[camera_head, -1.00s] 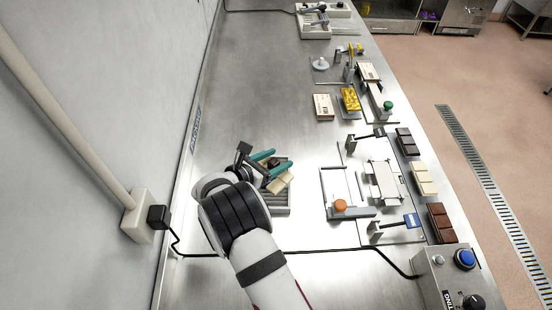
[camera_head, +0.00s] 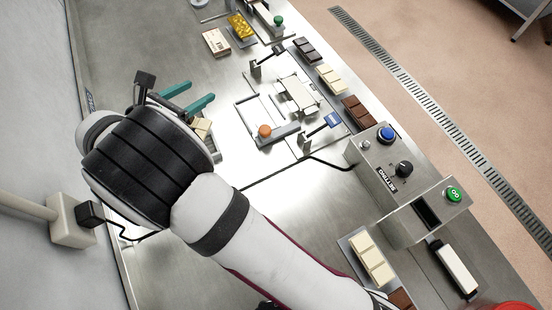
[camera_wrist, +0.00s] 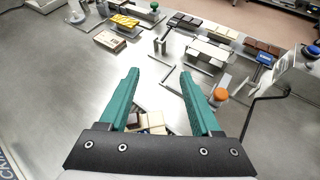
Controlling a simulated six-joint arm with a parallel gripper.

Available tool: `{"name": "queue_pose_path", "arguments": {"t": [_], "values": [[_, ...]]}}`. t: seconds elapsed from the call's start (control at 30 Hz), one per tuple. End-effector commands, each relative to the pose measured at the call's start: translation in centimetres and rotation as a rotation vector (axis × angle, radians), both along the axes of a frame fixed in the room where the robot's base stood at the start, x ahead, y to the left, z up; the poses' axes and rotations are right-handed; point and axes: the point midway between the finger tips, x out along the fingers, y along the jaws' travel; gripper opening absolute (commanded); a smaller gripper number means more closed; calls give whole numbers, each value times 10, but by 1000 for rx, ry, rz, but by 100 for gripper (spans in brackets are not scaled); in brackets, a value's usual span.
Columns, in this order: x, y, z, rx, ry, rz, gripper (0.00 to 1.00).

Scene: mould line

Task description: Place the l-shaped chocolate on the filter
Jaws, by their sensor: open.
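My gripper (camera_head: 201,91) is open, its two teal fingers apart with nothing between the tips; it also shows in the wrist view (camera_wrist: 160,72). Small cream and brown chocolate pieces (camera_wrist: 152,121) lie low between the finger bases in the wrist view, partly hidden by the gripper body. In the head view a few pale pieces (camera_head: 203,125) show beside my wrist, below the fingers. I cannot tell which piece is L-shaped. No filter can be identified with certainty; my arm hides much of the spot under the pieces.
A metal frame with an orange knob (camera_head: 264,131) stands right of the gripper, beside a white plate (camera_head: 300,95). Dark, white and brown chocolate bars (camera_head: 331,79) line the bench edge. A control box (camera_head: 385,160) stands nearer. Bare steel lies left of the frame.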

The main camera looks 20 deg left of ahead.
Motion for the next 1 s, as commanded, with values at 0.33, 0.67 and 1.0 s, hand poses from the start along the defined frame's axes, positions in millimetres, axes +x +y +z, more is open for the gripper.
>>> {"name": "queue_pose_path", "arguments": {"t": [0.33,0.67,1.0], "values": [[-117,-379,60,1216,-33,-2116,64],[-199,-362,51,-1426,200,2504,64],[-199,-362,51,-1430,200,2509,64]]}}
